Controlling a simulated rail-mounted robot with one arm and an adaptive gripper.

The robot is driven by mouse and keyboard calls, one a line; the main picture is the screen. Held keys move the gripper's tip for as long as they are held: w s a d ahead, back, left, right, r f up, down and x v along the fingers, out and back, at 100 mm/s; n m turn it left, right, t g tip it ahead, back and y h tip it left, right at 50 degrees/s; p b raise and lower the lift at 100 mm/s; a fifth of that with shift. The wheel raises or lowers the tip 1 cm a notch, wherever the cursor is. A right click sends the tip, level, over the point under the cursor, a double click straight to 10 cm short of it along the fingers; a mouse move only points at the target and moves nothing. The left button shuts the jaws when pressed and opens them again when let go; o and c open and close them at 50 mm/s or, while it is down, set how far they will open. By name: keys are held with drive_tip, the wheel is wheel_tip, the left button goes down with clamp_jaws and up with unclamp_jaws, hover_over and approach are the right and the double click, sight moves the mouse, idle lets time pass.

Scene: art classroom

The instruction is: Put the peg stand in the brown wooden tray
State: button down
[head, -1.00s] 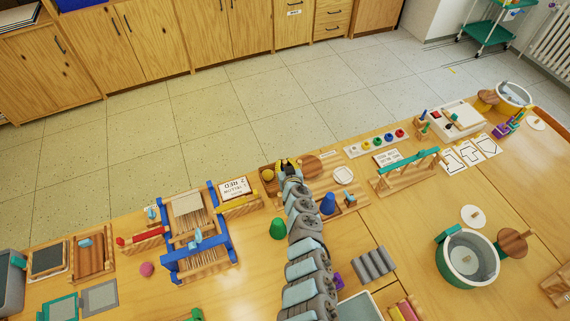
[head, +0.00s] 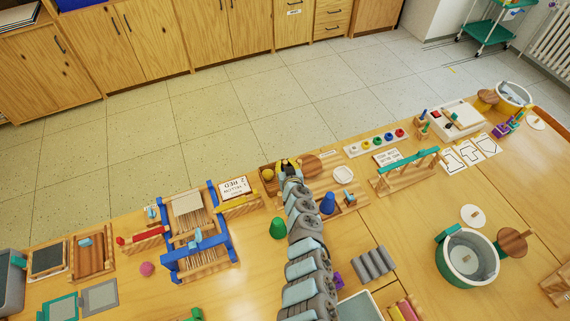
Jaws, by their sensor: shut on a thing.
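The brown wooden tray (head: 267,187) stands at the far edge of the table, with a yellow ball in its left part. My gripper (head: 289,162) is low at this tray, at its right part, pointing away from the camera. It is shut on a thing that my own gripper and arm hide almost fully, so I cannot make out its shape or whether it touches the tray. I cannot clearly pick out the peg stand. A small wooden holder with upright coloured pegs (head: 422,130) stands far to the right, apart from my gripper.
A round brown disc (head: 312,166) lies just right of my gripper. A blue-framed loom (head: 197,240) and a sign card (head: 234,189) stand left. Bare table lies right of the blue cone.

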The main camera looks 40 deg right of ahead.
drive_tip(key=shift+f+b, duration=2.4)
drive_tip(key=shift+f, duration=0.65)
idle(2.6)
drive_tip(key=c, duration=1)
unclamp_jaws()
drive_tip(key=shift+s, duration=0.1)
